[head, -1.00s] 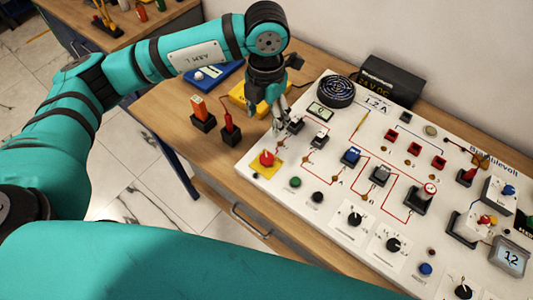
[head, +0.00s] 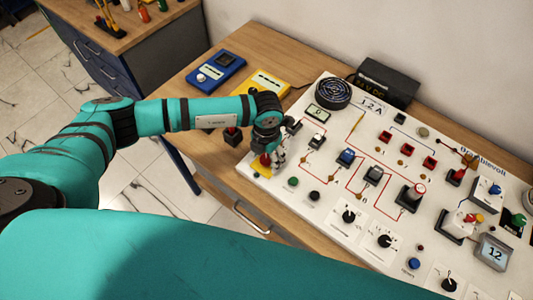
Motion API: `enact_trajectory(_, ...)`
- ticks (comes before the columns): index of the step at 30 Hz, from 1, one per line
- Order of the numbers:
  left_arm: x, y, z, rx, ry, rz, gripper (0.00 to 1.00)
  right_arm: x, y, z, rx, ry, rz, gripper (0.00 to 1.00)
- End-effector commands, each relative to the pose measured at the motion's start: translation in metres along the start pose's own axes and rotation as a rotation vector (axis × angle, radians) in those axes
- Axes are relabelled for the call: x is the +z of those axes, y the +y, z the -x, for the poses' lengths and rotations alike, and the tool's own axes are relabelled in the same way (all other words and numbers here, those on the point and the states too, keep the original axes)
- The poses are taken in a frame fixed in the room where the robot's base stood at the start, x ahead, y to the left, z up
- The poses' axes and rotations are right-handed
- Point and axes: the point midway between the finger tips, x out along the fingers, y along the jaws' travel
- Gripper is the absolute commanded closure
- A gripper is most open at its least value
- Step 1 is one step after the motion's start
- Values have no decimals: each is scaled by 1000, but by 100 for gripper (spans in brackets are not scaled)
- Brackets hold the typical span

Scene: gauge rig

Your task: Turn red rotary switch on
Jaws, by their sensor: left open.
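The red rotary switch (head: 265,160) is a red knob on a yellow plate (head: 257,170) at the left front corner of the white panel (head: 325,225). My left gripper (head: 279,160) points down right beside the knob, on its right side, and hides part of it. Its jaws are open; whether a finger touches the knob cannot be told. The way the knob is turned cannot be made out. My right gripper is not in view.
The panel carries several other controls, among them a green button (head: 293,182), a black button (head: 314,195) and a blue switch (head: 346,157). A black power supply box (head: 388,82) stands behind it. Blue (head: 216,72) and yellow (head: 262,88) meters lie at the back left.

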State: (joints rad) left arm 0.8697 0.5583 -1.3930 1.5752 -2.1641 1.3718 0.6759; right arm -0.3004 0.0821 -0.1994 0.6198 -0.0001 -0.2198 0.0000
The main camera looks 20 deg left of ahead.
Motion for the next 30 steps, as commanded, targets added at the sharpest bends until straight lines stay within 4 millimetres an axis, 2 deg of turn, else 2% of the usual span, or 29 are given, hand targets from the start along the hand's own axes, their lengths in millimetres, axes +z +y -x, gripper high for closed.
enact_trajectory(8, 0, 0, -2, 0, 0, -1, 37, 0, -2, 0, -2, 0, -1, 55)
enact_trajectory(21, 0, 0, -1, -1, 0, 0, 93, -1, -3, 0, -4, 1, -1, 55)
enact_trajectory(30, 1, 0, -3, -1, -2, -42, 93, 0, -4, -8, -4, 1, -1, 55)
